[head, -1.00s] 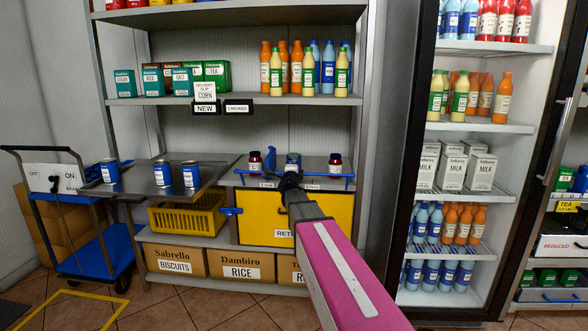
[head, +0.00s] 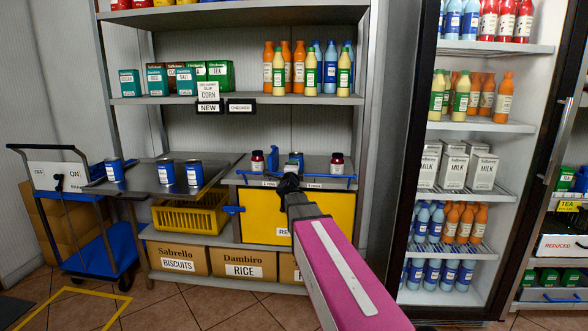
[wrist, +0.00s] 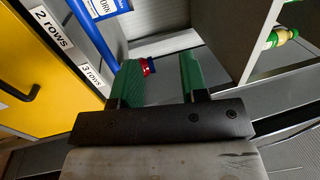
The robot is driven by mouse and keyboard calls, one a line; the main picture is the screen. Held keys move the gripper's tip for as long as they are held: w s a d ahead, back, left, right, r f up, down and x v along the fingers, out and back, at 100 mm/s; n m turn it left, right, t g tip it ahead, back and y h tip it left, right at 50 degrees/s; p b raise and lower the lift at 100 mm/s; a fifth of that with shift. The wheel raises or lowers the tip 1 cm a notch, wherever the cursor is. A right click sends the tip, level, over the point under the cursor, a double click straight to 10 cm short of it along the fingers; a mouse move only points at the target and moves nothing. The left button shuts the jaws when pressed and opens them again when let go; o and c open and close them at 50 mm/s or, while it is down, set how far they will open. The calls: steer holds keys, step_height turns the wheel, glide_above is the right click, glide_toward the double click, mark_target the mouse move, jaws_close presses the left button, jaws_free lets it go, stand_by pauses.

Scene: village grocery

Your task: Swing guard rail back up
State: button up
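The blue guard rail (head: 328,178) runs along the front edge of the middle shelf bay, low at the lip above the yellow panel (head: 262,215). In the wrist view a blue bar (wrist: 92,32) slants past the upper left, beside the row labels. My gripper (head: 290,182) is in front of that edge, and its dark end hides part of the rail. In the wrist view my gripper (wrist: 160,62) has its two green fingers apart. A red-capped jar (wrist: 147,66) shows beyond them. I cannot tell whether a finger touches the rail.
Two dark red jars (head: 257,161) (head: 336,163) and a blue can (head: 296,158) stand on the shelf behind the rail. Blue cans (head: 194,174) stand on the metal table at left. A blue trolley (head: 95,245) is at left, an upright fridge frame (head: 409,150) at right.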

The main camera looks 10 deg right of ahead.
steer(key=s+f, duration=0.1)
steer(key=s, duration=0.1)
steer(key=s+a+f, duration=0.1)
steer(key=s+f, duration=0.1)
steer(key=shift+s+f, duration=0.2)
steer(key=shift+s, duration=0.15)
